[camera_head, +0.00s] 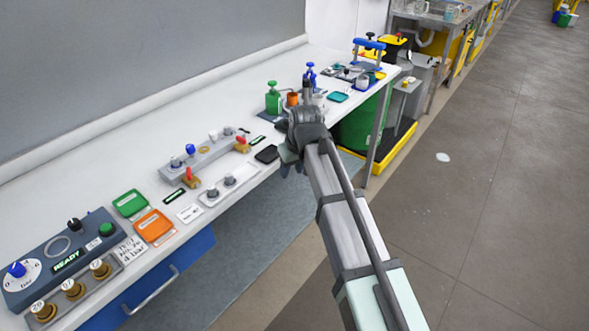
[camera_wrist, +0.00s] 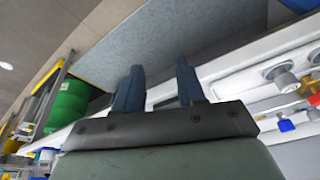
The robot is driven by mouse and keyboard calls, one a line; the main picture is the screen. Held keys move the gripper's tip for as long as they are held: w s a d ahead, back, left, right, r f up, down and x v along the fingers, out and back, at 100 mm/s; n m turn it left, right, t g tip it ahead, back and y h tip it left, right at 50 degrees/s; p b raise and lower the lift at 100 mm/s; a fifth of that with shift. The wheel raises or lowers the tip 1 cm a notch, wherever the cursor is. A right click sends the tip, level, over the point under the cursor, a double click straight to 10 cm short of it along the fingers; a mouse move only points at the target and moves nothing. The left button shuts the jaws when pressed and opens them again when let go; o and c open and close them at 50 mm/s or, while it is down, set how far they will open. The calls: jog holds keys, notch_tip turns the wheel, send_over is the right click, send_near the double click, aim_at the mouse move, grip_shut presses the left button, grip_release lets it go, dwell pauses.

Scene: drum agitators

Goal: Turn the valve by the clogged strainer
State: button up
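A grey manifold block (camera_head: 208,155) lies on the white bench. Two valves with orange-red handles stand at its front, a left valve (camera_head: 190,177) and a right valve (camera_head: 241,146). A blue knob (camera_head: 190,149) and small dark-topped parts sit on the block. I cannot tell which part is the clogged strainer. In the wrist view, one orange-red handle (camera_wrist: 307,85) shows at the right edge. My gripper (camera_head: 286,163) is at the bench's front edge, right of the valves and apart from them. In the wrist view my gripper (camera_wrist: 158,83) is open, with nothing between its fingers.
A plate with two grey knobs (camera_head: 222,187) lies in front of the manifold. A dark flat object (camera_head: 267,154) lies close to my gripper. A green bottle (camera_head: 273,98) and an orange cup stand behind it. A green drum (camera_head: 357,128) stands below the bench.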

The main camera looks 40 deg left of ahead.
jog(key=shift+w+d+f, duration=0.25)
jog(key=shift+c, duration=0.4)
jog(key=shift+c, duration=1)
jog(key=s+a+r, duration=0.1)
jog(key=s+a, duration=0.2)
jog(key=s, duration=0.1)
jog(key=s+a+r+n, duration=0.1)
jog(key=s+a+r, duration=0.1)
jog(key=s+a, duration=0.2)
jog(key=s+a+r+n, duration=0.1)
jog(key=s+a+r, duration=0.1)
jog(key=s+a, duration=0.2)
jog(key=shift+y, duration=0.4)
notch_tip(320, 180, up, 8)
jog(key=f+n, duration=0.1)
jog(key=n, duration=0.1)
send_over(188, 171)
notch_tip(188, 171, up, 4)
jog(key=a+m+h, duration=0.1)
jog(key=a+m, duration=0.1)
jog(key=a, duration=0.1)
jog(key=d+f+m+h, duration=0.1)
jog(key=f, duration=0.3)
jog(key=d+f+m+h, duration=0.1)
jog(key=f, duration=0.4)
jog(key=d+f+m+g+h, duration=0.1)
jog(key=f+m, duration=0.1)
jog(key=f, duration=0.2)
jog(key=shift+f, duration=0.25)
